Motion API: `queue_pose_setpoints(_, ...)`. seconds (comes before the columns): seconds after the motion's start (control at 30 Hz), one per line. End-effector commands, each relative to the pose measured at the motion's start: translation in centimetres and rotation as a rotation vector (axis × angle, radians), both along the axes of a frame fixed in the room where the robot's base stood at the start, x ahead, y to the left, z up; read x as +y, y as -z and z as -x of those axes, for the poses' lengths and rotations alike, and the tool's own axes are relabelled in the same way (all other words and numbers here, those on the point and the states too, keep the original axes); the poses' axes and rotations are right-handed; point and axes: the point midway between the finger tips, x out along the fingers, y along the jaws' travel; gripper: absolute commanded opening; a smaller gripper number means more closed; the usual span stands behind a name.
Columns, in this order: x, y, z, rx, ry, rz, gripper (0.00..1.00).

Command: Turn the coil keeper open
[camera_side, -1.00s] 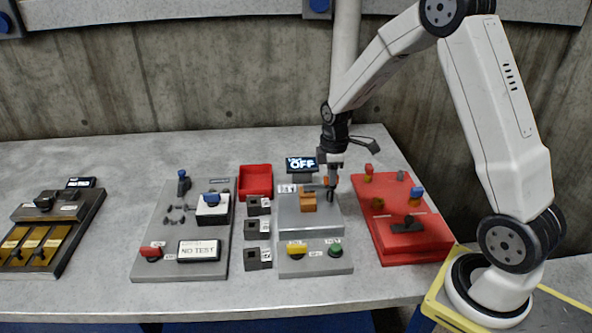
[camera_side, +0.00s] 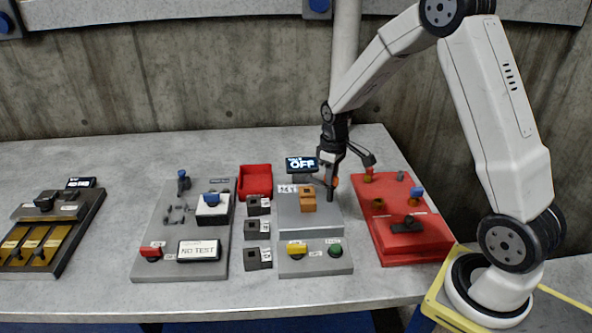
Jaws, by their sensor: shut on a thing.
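The grey compactor unit (camera_side: 290,222) stands in the middle of the bench. An orange-brown block (camera_side: 308,198) sits upright on its top. My gripper (camera_side: 331,190) points down at the unit's right rear edge, just right of the block. It is shut on a small part there, which I take to be the coil keeper. An orange bit (camera_side: 335,181) shows at the right side of my fingers. The fingers hide most of the keeper, so its exact angle is hard to tell. The space above the block looks clear.
A display reading OFF (camera_side: 302,163) stands behind the unit. A red panel (camera_side: 415,240) with knobs is close on the right. Several dark blocks (camera_side: 258,229) and a red bin (camera_side: 255,180) are on the left, beside a grey test panel (camera_side: 155,235).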

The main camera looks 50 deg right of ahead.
Motion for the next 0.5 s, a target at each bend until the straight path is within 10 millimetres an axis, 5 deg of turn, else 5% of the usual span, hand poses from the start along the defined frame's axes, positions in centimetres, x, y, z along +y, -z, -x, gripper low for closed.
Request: queue_pose_setpoints(0.5, -0.01, -0.04, -0.14, -0.006, 0.489, 0.001, 0.00)
